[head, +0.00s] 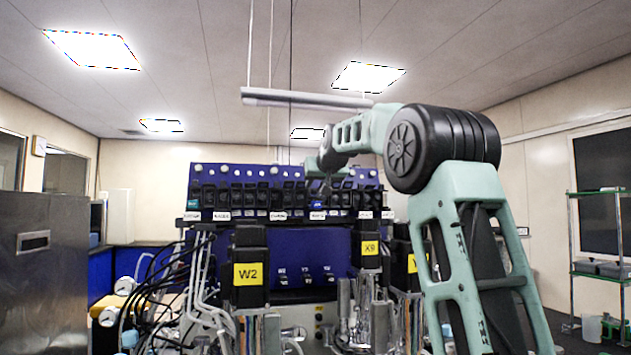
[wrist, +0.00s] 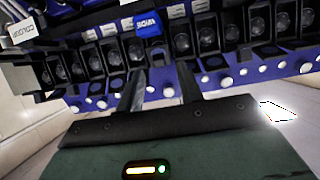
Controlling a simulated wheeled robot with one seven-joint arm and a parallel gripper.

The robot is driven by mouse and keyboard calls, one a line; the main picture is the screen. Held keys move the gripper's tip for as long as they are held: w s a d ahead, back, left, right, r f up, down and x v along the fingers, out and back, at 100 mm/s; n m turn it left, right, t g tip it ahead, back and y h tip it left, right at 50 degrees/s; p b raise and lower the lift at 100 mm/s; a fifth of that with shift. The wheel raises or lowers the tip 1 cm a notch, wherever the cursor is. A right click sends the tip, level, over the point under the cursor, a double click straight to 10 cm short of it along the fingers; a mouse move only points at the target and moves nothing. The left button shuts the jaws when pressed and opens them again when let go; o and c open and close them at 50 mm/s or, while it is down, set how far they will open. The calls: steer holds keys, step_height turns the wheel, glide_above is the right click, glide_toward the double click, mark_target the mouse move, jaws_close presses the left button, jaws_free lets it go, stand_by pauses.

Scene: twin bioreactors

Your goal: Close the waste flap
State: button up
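I cannot pick out the waste flap for certain in either view. A dark blue bioreactor rack (head: 235,172) stands ahead, with a row of black modules (head: 265,198) and small white labels. In the wrist view the same row (wrist: 108,52) appears upside down, with one bright blue block (wrist: 149,24) above the gap between my fingers. My gripper (wrist: 160,82) shows two dark fingers held apart, with nothing visible between them. In the head view my arm reaches over to the rack's upper front, and my fingertips are too small and dark to judge there.
Black blocks with yellow labels, W2 (head: 249,274) and X9 (head: 370,249), stand below the rack among metal vessels (head: 365,318). Loose hoses (head: 195,290) hang at the left. A steel cabinet (head: 45,270) is at the far left and a green shelf (head: 598,250) at the right.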

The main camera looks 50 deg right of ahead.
mark_target(315, 191)
steer(key=shift+p+x, duration=0.35)
steer(key=shift+x, duration=1.1)
steer(key=shift+c, duration=0.3)
steer(key=c, duration=0.6)
steer(key=f+b, duration=0.1)
steer(key=b, duration=0.2)
steer(key=shift+t+h, duration=0.3)
steer(key=shift+t, duration=0.1)
steer(key=t+b, duration=0.1)
steer(key=b, duration=0.4)
steer(key=f+t+h+b, duration=0.1)
steer(key=t+b, duration=0.1)
steer(key=b, duration=0.3)
steer(key=shift+h+b, duration=0.3)
steer(key=shift+b, duration=0.1)
steer(key=shift+t+h+b, duration=0.3)
steer(key=shift+t+b, duration=0.2)
steer(key=shift+b, duration=0.65)
steer(key=shift+r, duration=0.25)
